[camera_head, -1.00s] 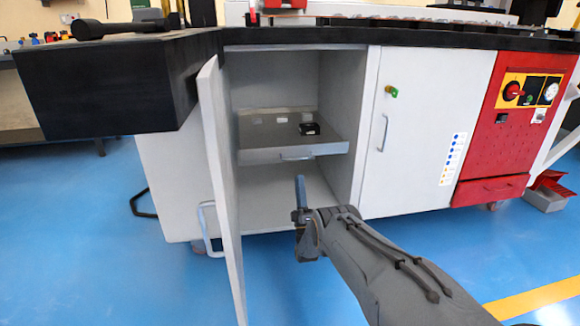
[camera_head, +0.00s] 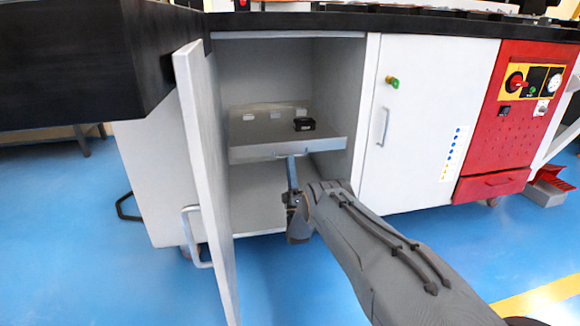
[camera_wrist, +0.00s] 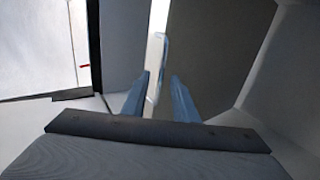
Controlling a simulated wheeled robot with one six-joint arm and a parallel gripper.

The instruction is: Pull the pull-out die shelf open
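The pull-out die shelf (camera_head: 250,154) is a grey tray inside the open left compartment of the cabinet. Its front edge shows as a pale upright strip in the wrist view (camera_wrist: 157,25). The bar handle (camera_wrist: 161,60) on that front lies in line with the gap between my fingertips; I cannot tell whether they touch it. My gripper (camera_head: 291,160) reaches up to the shelf front from below and hides most of the handle in the head view. In the wrist view the two blue fingers (camera_wrist: 160,76) are apart.
A small black block (camera_head: 304,124) sits on the shelf. The open white door (camera_head: 207,165) with its handle stands to the left of my gripper. A closed white door (camera_head: 420,120) and a red panel (camera_head: 507,125) are to the right. The black worktop (camera_head: 430,23) overhangs above.

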